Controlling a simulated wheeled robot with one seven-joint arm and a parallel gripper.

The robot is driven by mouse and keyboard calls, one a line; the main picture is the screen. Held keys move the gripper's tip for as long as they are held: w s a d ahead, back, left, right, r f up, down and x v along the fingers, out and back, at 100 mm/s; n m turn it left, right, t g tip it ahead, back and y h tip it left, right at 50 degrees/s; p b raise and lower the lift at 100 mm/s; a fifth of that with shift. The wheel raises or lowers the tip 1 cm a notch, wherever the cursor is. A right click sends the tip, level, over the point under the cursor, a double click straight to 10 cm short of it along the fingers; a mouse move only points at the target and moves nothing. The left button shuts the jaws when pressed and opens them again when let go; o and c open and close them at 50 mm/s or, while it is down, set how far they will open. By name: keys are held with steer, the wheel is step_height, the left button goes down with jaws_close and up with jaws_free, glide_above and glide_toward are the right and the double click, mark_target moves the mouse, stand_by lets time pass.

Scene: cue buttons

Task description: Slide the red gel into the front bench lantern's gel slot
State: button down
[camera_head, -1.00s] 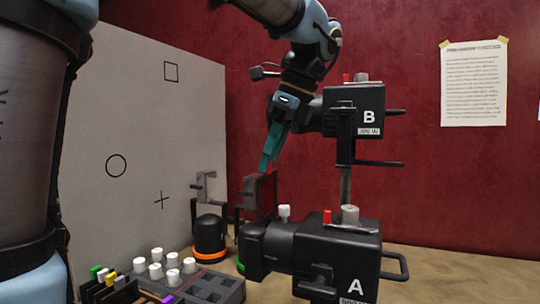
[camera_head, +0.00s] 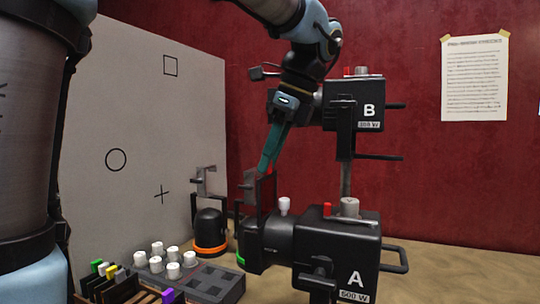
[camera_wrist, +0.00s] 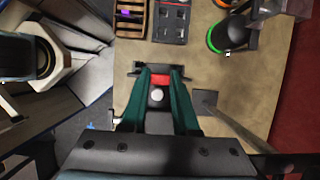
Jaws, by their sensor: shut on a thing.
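My gripper (camera_head: 266,172) points down with its teal fingers shut on the dark frame of the red gel (camera_head: 268,188). The frame is upright above the front end of the black lantern marked A (camera_head: 352,250). Its lower edge meets the lantern's outline; how far it sits in the slot is hidden. In the wrist view, the red gel (camera_wrist: 160,80) shows between the finger ends of my gripper (camera_wrist: 161,74), with a white knob just below it in the picture.
Lantern B (camera_head: 353,105) hangs on a post above lantern A, close to my arm. A black dome with an orange ring (camera_head: 209,232) stands at the left. A tray with white knobs (camera_head: 215,283) and a rack of coloured-tab gels (camera_head: 122,290) lie front left. A white board stands behind.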

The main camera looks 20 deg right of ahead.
mark_target(269, 202)
steer(key=shift+f+b, duration=2)
steer(key=shift+f, duration=2.15)
steer(key=c, duration=0.6)
jaws_free()
steer(key=v, duration=1)
steer(key=shift+r, duration=0.35)
steer(key=shift+s+d, duration=0.1)
